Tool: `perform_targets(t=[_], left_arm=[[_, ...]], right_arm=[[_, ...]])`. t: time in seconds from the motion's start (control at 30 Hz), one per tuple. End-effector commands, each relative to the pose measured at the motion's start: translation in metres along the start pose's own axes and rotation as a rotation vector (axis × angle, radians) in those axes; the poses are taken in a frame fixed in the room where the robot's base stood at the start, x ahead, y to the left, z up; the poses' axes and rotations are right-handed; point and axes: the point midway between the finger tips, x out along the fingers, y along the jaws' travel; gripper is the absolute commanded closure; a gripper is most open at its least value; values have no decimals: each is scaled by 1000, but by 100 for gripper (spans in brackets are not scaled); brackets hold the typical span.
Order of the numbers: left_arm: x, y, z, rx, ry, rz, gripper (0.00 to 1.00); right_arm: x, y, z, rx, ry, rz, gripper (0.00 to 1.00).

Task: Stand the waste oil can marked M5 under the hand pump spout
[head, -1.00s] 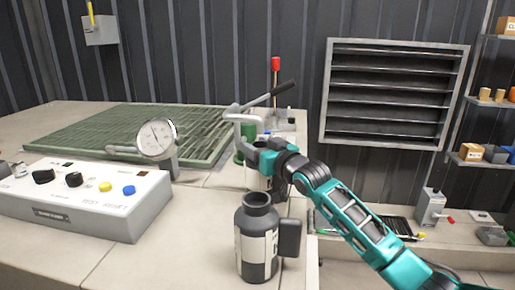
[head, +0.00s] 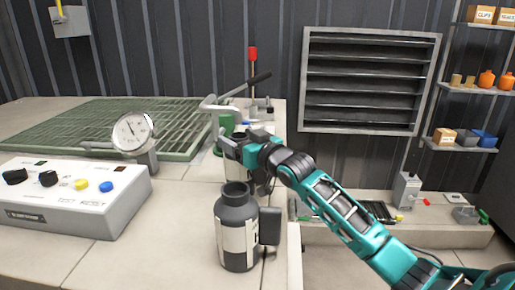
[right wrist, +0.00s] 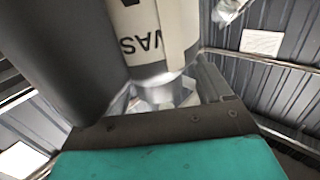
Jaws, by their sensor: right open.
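A dark grey can (head: 237,240) with a white label, an open neck and a black side handle stands upright on the bench in the head view. Only part of its marking shows; I cannot read it. Behind it is a second can (head: 237,172), mostly hidden, under the grey hand pump spout (head: 213,108). My right gripper (head: 230,146) is open at this rear can's top. In the right wrist view, a white label (right wrist: 158,32) reading "WAS" is close to the gripper, beside a large dark shape. My left gripper is out of view.
A white control box (head: 70,205) and a round gauge (head: 133,132) stand at the left. A green grating (head: 100,125) covers the back of the bench. Bare bench lies left of the front can.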

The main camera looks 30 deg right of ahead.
Motion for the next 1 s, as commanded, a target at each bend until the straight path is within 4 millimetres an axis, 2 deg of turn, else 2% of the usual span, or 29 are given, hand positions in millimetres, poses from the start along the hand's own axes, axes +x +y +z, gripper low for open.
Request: perform_targets(t=[0.3,0.5,0.7,1.0], left_arm=[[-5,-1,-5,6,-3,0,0],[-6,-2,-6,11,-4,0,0],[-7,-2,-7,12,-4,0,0],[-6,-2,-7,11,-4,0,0]], right_arm=[[-57,0,0,-2,-2,0,21],[-85,0,0,-2,-2,1,21],[-100,0,0,-1,0,0,21],[-102,0,-1,-1,1,1,21]])
